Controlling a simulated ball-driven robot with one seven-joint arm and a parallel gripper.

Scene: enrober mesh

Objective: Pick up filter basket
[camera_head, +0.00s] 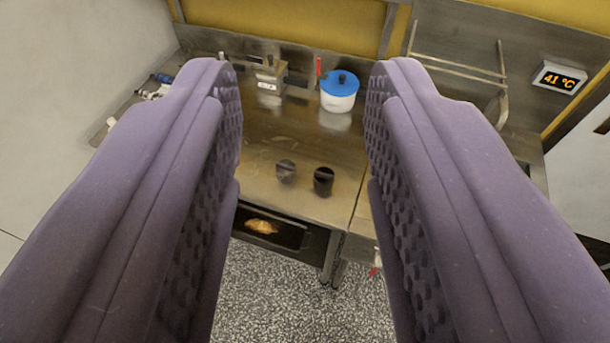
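Two small dark cup-like things stand near the front edge of the steel table (270,130). The left one, greyish and partly see-through, looks like a mesh filter basket (287,172). The right one is a solid dark cup (324,181). They are too small to tell for certain which is the filter basket. My gripper (304,95) is open and empty, its two purple padded fingers wide apart at left and right. Both cups show in the gap between the fingers, well beyond them and apart from them.
A white pot with a blue lid (339,94) and a metal box (268,78) stand at the table's back. A shelf below holds a bread-like item (262,227). A metal rack (460,65) and temperature display (559,78) are at right. Speckled floor (300,295) is clear in front.

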